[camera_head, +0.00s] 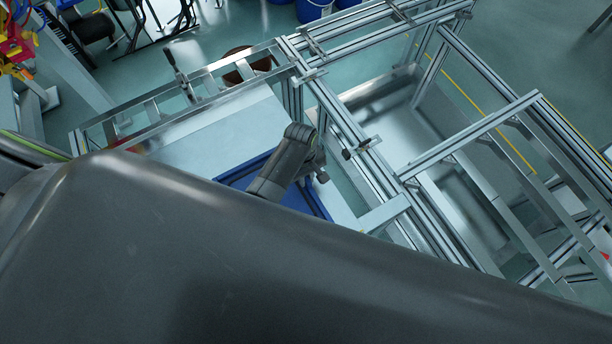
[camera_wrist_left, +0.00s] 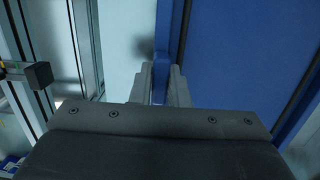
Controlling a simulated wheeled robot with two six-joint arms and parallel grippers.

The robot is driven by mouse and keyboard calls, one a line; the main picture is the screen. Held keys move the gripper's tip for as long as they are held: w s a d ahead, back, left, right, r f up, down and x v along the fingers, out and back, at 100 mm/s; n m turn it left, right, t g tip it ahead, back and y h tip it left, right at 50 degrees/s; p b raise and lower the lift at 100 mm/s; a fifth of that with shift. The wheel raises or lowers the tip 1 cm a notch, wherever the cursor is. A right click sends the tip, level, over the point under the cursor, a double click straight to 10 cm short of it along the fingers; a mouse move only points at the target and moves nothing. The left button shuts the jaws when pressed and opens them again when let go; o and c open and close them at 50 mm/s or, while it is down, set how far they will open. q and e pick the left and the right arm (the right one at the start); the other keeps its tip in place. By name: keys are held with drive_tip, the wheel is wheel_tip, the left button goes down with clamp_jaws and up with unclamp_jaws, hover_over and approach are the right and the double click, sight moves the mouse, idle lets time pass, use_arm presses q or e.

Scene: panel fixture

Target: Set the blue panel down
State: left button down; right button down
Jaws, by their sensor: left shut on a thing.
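The blue panel (camera_wrist_left: 245,60) fills the right side of the left wrist view, with a raised blue rim along its near edge. My left gripper (camera_wrist_left: 162,82) is shut on that rim, one finger on each side of it. In the head view parts of the blue panel (camera_head: 241,173) show over a pale flat surface, around the end of my left arm. The fingertips cannot be made out there. My large dark arm link hides much of the panel, and I cannot tell whether the panel touches the surface. My right gripper is in neither view.
The pale flat surface (camera_head: 218,133) lies within an aluminium-profile frame (camera_head: 340,120) with clamps along its bars. An open framed bay (camera_head: 400,125) is to the right. A dark block (camera_wrist_left: 40,75) on a metal post stands left of the gripper in the wrist view.

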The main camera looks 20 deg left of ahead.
use_arm(q)
drive_tip(key=shift+f, duration=0.1)
drive_tip(key=c, duration=1.4)
unclamp_jaws()
drive_tip(key=r, duration=0.8)
drive_tip(key=a+r, duration=0.1)
drive_tip(key=r, duration=0.3)
drive_tip(key=shift+w+r+p, duration=0.15)
drive_tip(key=shift+w+p, duration=0.15)
drive_tip(key=shift+w, duration=0.1)
